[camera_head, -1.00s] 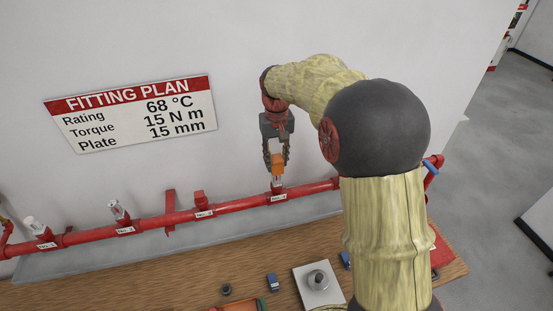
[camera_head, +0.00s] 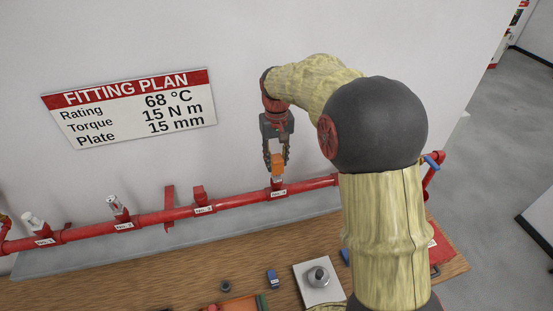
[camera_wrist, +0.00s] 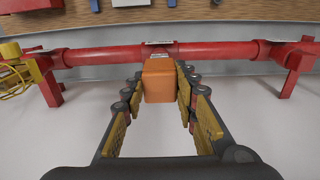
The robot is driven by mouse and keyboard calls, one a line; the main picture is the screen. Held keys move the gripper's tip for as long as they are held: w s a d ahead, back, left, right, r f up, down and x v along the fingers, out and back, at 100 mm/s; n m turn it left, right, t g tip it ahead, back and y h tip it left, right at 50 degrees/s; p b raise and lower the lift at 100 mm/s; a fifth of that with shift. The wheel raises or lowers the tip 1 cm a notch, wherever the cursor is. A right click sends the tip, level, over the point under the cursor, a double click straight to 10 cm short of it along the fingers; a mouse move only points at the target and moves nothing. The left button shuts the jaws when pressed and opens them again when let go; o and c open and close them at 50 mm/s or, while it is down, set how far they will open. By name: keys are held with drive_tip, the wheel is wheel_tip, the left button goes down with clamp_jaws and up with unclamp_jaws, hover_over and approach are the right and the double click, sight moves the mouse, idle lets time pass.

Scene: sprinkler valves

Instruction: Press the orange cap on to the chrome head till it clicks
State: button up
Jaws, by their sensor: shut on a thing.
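The orange cap (camera_head: 278,165) is between the fingers of my gripper (camera_head: 276,160), which is shut on it. In the wrist view the cap (camera_wrist: 159,79) shows as an orange block between the fingertips, in front of the red pipe. In the head view the cap is above the pipe outlet at the labelled tee on the right (camera_head: 278,192). A small pale bit shows just under the cap. The chrome head itself is mostly hidden by the cap, and I cannot tell how far the cap sits on it.
The red pipe (camera_head: 235,202) runs along the wall above a wooden bench (camera_head: 180,285). Two other heads (camera_head: 116,205) and (camera_head: 35,222) stand on the pipe to the left. A white plate with a grey fitting (camera_head: 318,275) and a blue item (camera_head: 272,279) lie on the bench.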

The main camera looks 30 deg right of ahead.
drive_tip(key=shift+f+b, duration=0.65)
drive_tip(key=shift+f, duration=0.65)
idle(0.4)
drive_tip(key=o, duration=1.2)
drive_tip(key=shift+o, duration=0.2)
drive_tip(key=shift+r+p, duration=2.5)
drive_tip(key=shift+r, duration=1.5)
